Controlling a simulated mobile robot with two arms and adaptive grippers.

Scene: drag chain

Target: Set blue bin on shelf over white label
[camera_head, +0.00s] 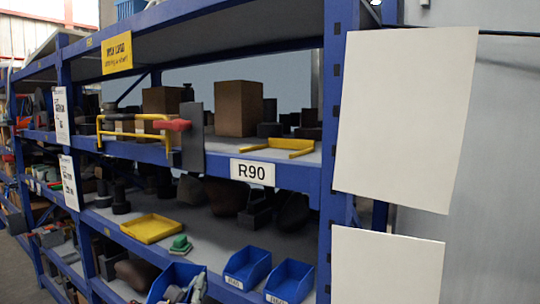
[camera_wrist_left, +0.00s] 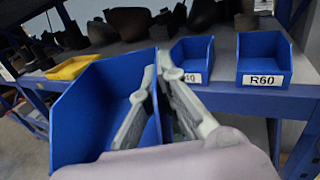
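A blue bin (camera_head: 166,279) is at the bottom of the head view, in front of the lower shelf. My left gripper (camera_head: 191,287) is at its right side; in the left wrist view the gripper fingers (camera_wrist_left: 157,78) lie either side of the right wall of the blue bin (camera_wrist_left: 80,118), pinching it. The bin's underside is hidden. A white label reading R90 (camera_head: 252,172) is on the upper shelf's front beam. Another white label, reading R60 (camera_wrist_left: 264,80), is on a second blue bin in the wrist view. My right gripper is not in view.
Two labelled blue bins (camera_head: 247,267) (camera_head: 290,281) stand on the lower shelf, near a yellow tray (camera_head: 150,228) and a green object (camera_head: 181,244). Above R90 are a yellow bracket (camera_head: 290,147) and a brown box (camera_head: 239,108). A blue post with white sheets (camera_head: 405,120) stands right.

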